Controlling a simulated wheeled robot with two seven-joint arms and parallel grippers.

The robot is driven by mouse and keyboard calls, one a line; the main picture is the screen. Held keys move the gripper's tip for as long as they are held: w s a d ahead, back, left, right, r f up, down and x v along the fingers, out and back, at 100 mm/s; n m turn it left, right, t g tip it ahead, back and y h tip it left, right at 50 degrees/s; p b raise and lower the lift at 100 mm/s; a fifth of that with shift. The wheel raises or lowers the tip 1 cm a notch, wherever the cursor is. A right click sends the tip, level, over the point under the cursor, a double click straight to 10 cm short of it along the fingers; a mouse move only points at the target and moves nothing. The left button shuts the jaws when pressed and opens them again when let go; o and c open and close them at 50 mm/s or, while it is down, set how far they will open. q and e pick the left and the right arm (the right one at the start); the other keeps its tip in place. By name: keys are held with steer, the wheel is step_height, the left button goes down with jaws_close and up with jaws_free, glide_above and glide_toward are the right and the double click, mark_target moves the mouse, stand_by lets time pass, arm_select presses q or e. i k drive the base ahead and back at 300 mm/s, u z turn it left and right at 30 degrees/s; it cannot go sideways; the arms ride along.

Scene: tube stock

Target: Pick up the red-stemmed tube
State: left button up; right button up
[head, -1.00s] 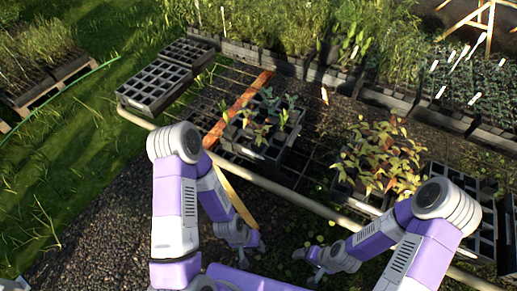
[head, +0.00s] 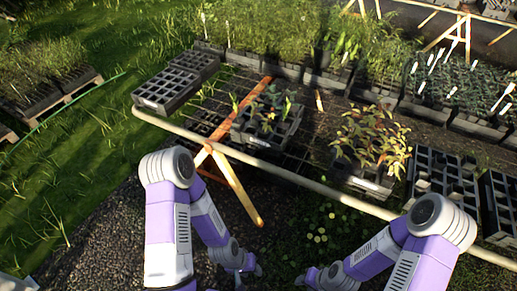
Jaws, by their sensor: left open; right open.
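Plants with reddish-orange leaves (head: 371,138) stand in a dark tray (head: 364,180) on the mesh bench, right of centre. Their stems and tubes are mostly hidden by leaves, so I cannot single out one red-stemmed tube. A second black tray (head: 268,130) of green seedlings stands left of it. My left gripper (head: 248,275) is open and empty, low in the picture in front of the bench. My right gripper (head: 306,278) is open and empty to its right, also short of the bench edge and apart from the plants.
A pale rail (head: 290,174) runs along the bench's near edge, with a wooden trestle leg (head: 236,186) below it. Empty black trays stand at the left (head: 166,90) and right (head: 440,178). Dense green seedlings (head: 270,30) line the back. Bare mesh shows between the trays.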

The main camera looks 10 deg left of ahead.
mark_target(264, 131)
steer(key=u, duration=0.55)
steer(key=i, duration=0.75)
steer(key=u, duration=0.3)
